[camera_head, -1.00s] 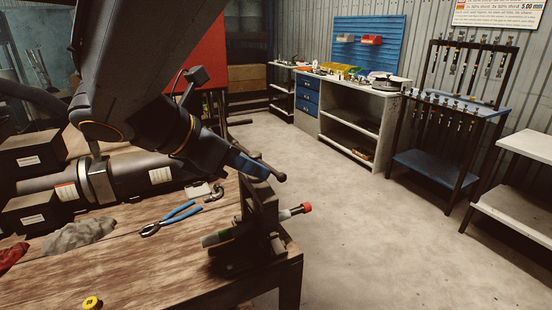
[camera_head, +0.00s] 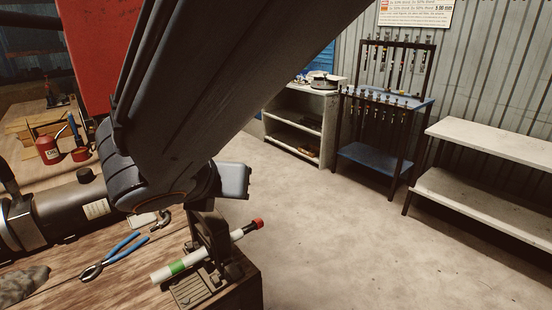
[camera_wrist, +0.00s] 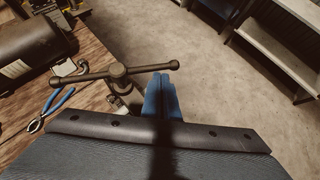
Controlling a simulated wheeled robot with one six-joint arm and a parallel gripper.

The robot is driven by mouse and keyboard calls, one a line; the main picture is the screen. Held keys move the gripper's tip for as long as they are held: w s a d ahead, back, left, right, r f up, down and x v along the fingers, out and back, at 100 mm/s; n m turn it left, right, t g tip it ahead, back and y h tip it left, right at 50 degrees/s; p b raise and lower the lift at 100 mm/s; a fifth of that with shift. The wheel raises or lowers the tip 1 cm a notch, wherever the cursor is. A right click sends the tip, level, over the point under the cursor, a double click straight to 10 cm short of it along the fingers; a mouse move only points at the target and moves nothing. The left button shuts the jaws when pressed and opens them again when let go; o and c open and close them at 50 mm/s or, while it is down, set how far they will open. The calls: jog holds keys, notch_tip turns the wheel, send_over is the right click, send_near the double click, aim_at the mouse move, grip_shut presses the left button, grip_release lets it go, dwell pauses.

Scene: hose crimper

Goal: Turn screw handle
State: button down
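The screw handle (camera_wrist: 118,72), a dark T-bar with ball ends on a central hub, shows in the wrist view. My gripper (camera_wrist: 161,76) has blue fingers, pressed together with only a thin dark seam between them. Their tips are close to the bar's right end; I cannot tell whether they touch it. In the head view my arm hides the gripper and most of the handle. The dark crimper (camera_head: 211,236) stands at the table corner. A white hose (camera_head: 163,274) with a green band and red end runs through it, tilted.
Blue pliers (camera_head: 112,258) and a clamp (camera_head: 162,218) lie on the wooden table (camera_head: 130,292). A dark cylinder (camera_head: 70,208) lies at its left. Open floor (camera_head: 340,250) is to the right, with shelves (camera_head: 480,180) and a tool rack (camera_head: 385,130) beyond.

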jog(key=shift+w+d, duration=0.2)
jog(key=shift+w, duration=0.6)
